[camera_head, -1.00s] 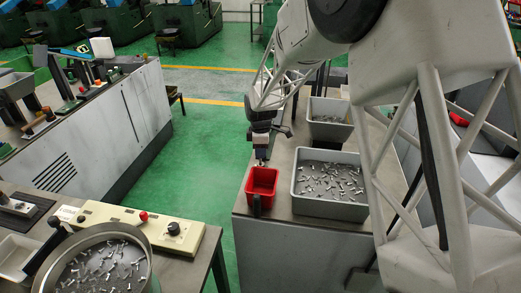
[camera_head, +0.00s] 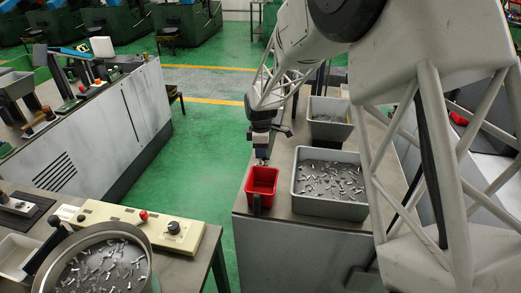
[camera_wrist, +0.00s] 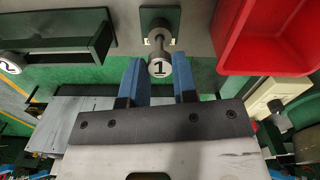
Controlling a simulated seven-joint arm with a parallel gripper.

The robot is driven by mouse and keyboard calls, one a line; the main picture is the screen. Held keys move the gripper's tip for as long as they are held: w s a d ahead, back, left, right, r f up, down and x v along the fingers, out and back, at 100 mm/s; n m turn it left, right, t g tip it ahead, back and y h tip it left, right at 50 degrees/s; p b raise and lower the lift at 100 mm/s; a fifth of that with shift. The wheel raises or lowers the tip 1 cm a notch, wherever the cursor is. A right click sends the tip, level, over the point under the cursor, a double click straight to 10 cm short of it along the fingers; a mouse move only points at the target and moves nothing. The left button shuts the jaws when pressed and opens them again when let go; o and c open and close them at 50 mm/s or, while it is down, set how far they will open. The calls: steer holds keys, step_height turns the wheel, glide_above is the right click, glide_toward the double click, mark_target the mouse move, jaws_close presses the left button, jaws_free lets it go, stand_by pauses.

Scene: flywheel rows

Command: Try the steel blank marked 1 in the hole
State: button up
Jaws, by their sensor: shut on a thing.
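The steel blank marked 1 (camera_wrist: 159,67) shows in the wrist view as a pale round end with a black 1, with a grey shank behind it. My gripper (camera_wrist: 159,78) has its two blue fingers on either side of this blank and is shut on it. The blank's far end lies over a small dark green square plate (camera_wrist: 172,17). The hole itself is hidden, and I cannot tell whether the blank is in it. In the head view my gripper (camera_head: 262,159) is just behind the red bin, and the blank is too small to make out.
The red bin (camera_head: 262,178) is close beside my gripper; in the wrist view it fills the upper right. A grey tray of small metal parts (camera_head: 330,207) stands to its right. A round end marked 2 (camera_wrist: 9,60) shows at the left, near a dark green rack (camera_wrist: 101,40).

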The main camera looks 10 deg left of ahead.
steer(key=shift+r, duration=0.25)
steer(key=shift+r, duration=0.35)
steer(key=shift+r, duration=1)
steer(key=shift+r, duration=0.35)
steer(key=shift+r, duration=0.15)
